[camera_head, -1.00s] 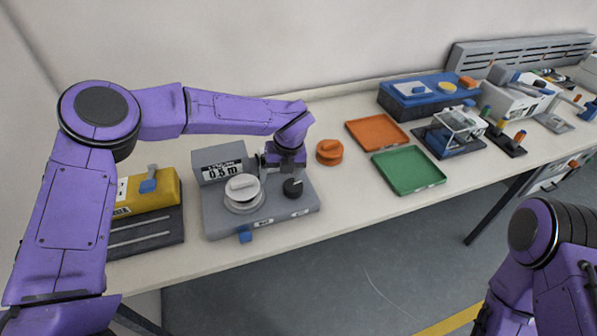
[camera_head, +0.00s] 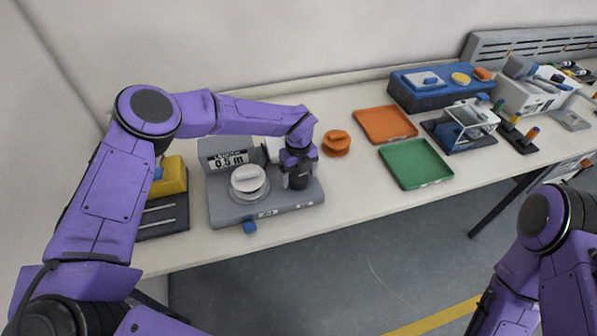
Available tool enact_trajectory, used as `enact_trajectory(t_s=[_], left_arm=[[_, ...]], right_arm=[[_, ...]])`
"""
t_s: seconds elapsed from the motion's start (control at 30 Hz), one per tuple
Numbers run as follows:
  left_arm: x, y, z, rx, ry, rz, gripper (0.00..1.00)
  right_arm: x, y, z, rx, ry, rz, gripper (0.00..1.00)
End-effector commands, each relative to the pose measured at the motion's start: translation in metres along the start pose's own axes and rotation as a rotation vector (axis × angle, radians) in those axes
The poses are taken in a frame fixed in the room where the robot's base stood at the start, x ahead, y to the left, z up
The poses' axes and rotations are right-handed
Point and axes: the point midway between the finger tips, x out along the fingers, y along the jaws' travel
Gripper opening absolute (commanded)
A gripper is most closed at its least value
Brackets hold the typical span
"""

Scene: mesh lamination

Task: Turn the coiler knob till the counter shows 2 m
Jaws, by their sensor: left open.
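The grey coiler (camera_head: 225,208) stands on the bench, and its counter (camera_head: 228,160) reads 0.5 m. A white round spool (camera_head: 249,181) with a raised bar sits on its front left. The black knob (camera_head: 298,180) is at the coiler's right side, partly hidden by my left gripper. My left gripper (camera_head: 298,176) points down over the knob with its open fingers on either side of it. I cannot tell whether the fingers touch it. My right arm shows at the lower right, but its gripper is out of view.
An orange round piece (camera_head: 337,143) stands close to the right of my left gripper. Orange (camera_head: 386,124) and green (camera_head: 416,163) trays lie further right. A yellow and dark device (camera_head: 165,209) stands left of the coiler. The bench front between coiler and green tray is clear.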

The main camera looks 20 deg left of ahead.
Motion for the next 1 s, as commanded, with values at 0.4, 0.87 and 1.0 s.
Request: enact_trajectory(t_s=[0.4,0.87,1.0], left_arm=[[0.000,0.000,0.000,0.002,-0.001,0.000,0.32],[0.002,0.000,0.001,0.190,-0.002,0.000,0.32],[0.002,0.000,0.001,0.316,-0.002,-0.001,0.32]], right_arm=[[0.001,0.000,0.000,0.000,0.000,0.000,0.00],[0.013,-0.001,0.006,0.000,0.000,0.000,0.00],[0.020,-0.002,0.008,0.000,0.000,0.000,0.00]])
